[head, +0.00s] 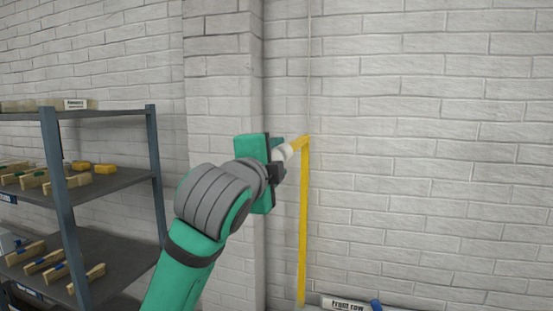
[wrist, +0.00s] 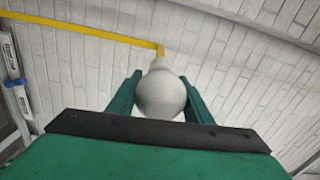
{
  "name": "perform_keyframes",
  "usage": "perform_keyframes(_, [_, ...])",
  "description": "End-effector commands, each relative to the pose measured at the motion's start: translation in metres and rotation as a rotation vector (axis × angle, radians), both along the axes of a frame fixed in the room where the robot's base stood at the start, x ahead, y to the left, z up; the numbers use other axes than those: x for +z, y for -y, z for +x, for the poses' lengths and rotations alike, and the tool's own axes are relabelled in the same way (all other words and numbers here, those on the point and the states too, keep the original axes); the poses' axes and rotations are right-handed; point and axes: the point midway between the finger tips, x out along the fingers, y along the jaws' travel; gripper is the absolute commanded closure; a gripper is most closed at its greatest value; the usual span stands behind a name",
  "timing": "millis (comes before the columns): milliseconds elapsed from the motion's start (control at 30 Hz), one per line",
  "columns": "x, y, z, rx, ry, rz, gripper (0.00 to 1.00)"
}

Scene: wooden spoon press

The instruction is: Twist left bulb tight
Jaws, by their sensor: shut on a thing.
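The left bulb (wrist: 160,92) is a white globe, seen in the wrist view between the two green fingers of my gripper (wrist: 161,98). Its narrow neck points to the end of a yellow bracket (wrist: 110,35), and the neck meets or nearly meets it; the thread is not visible. In the head view, my gripper (head: 278,160) is shut on the bulb (head: 283,153), at the top of the yellow post (head: 304,220). Most of the bulb is hidden there by the gripper. No second bulb shows.
A dark metal shelf rack (head: 105,184) with several brushes stands at the left. A white brick wall (head: 430,150) is behind the post. A white sign (head: 345,303) and a blue object (head: 376,305) are at the bottom. The space right of the post is clear.

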Motion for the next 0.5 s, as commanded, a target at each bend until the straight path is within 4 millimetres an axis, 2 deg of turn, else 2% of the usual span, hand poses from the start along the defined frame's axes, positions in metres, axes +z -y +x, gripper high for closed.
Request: perform_keyframes(500, [-0.0005,0.0009,-0.0004,-0.001,0.035,0.106,0.77])
